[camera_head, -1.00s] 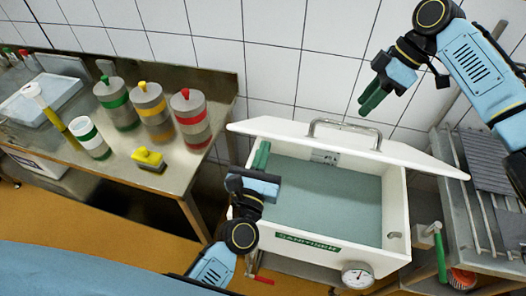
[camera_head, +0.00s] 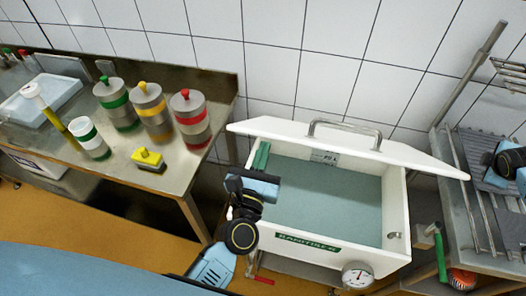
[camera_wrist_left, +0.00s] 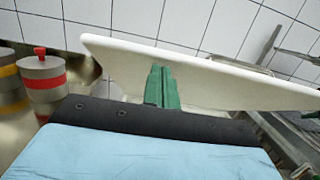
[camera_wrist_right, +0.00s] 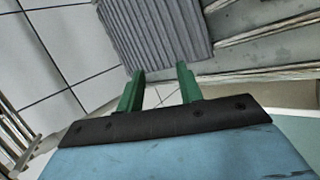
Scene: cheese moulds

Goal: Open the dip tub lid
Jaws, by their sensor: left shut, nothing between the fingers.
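The white dip tub (camera_head: 397,218) has a green label and a dial on its front, and blue-green liquid (camera_head: 325,205) shows inside. Its white lid (camera_head: 415,160) with a metal handle (camera_head: 345,123) is raised and tilted at the back, leaving the tub open. My left gripper (camera_head: 262,157) is shut and empty at the tub's left side. In the left wrist view its green fingers (camera_wrist_left: 161,85) overlap the lid (camera_wrist_left: 215,82); contact is unclear. My right gripper (camera_wrist_right: 159,86) is open and empty, away from the lid; its fingers are not clear in the head view.
A steel rack with a grey ribbed mat (camera_head: 480,150) stands right of the tub. A green-handled brush (camera_head: 437,250) hangs there.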

